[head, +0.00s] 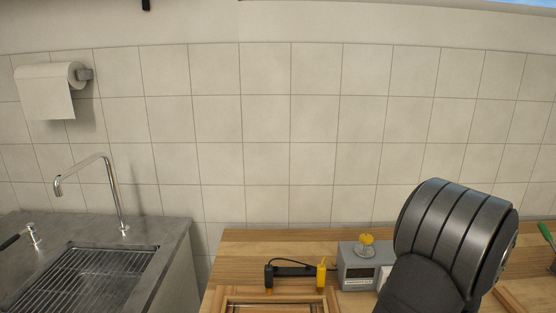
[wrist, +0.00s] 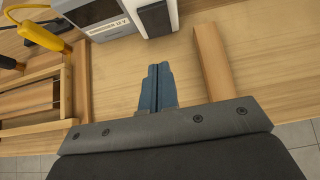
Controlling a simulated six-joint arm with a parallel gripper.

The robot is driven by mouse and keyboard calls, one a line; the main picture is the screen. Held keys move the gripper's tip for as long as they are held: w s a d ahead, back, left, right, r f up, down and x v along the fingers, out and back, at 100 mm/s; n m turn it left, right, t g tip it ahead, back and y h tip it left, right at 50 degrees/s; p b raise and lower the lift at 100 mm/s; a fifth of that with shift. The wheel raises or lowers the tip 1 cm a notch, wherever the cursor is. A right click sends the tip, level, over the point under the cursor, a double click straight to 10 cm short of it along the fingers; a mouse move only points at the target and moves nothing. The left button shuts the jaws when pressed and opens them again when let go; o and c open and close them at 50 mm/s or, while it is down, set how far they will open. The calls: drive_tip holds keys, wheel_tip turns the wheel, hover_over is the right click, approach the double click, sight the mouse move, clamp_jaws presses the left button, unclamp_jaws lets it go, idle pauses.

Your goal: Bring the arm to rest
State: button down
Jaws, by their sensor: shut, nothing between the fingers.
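My gripper (wrist: 154,88) shows in the wrist view, its two blue-grey fingers shut together with nothing between them. It is over the wooden worktop (wrist: 180,62), apart from the things around it. In the head view a large black section of my arm stands at the lower right and hides part of the worktop (head: 235,243); the fingers are hidden there.
A grey box with a yellow knob (head: 367,241) stands beside my arm, with a black-and-yellow tool (head: 293,271) to its left. A wooden frame (head: 220,297) lies at the front. A wooden bar (wrist: 212,62) lies right of my fingers. A sink (head: 95,275) is at left.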

drive_tip(key=v, duration=0.5)
drive_tip(key=s+a+r+n+g+y, duration=0.1)
drive_tip(key=s+a+n+g+y, duration=0.1)
drive_tip(key=s+a+n, duration=0.3)
drive_tip(key=s+a+r+n+g+y, duration=0.1)
drive_tip(key=s+a+n+g+y, duration=0.1)
drive_tip(key=s+a+n, duration=0.4)
drive_tip(key=s+a+r+n+g+y, duration=0.1)
drive_tip(key=s+a+n+g+y, duration=0.1)
drive_tip(key=s+a+n, duration=0.4)
drive_tip(key=a+n+g, duration=0.1)
drive_tip(key=a+n, duration=0.4)
drive_tip(key=a, duration=0.6)
drive_tip(key=shift+s+r, duration=0.2)
drive_tip(key=shift+r, duration=0.05)
